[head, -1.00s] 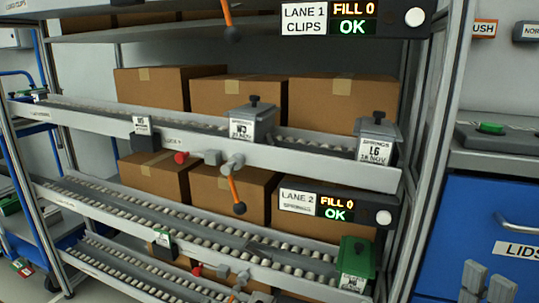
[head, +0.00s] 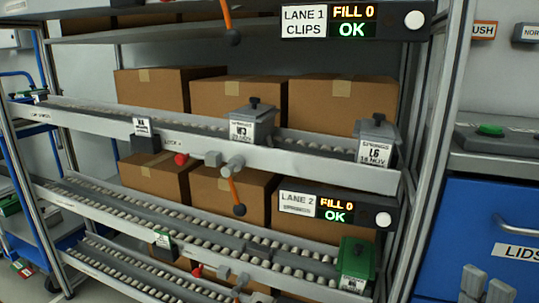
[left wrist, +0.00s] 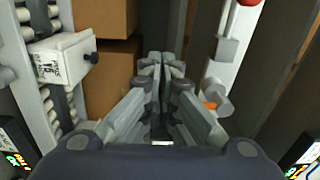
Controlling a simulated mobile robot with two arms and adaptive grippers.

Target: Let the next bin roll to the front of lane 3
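The lowest roller lane with a sign in view is marked LANE 2 (head: 298,201); no lane 3 sign is in view. On the roller lane below that sign, a green bin (head: 356,262) stands at the front right end. A small black bin with a green-white label (head: 163,243) is farther left. My left gripper (left wrist: 164,62) appears shut and empty in the left wrist view. My right gripper (head: 486,281) shows at the bottom right with fingers apart, empty.
Grey springs bins (head: 252,122) stand on the lane above, with another orange lever (head: 236,192). Cardboard boxes (head: 340,104) fill the shelves behind. A rack post (head: 432,150) and a blue lids cabinet (head: 490,205) stand at the right.

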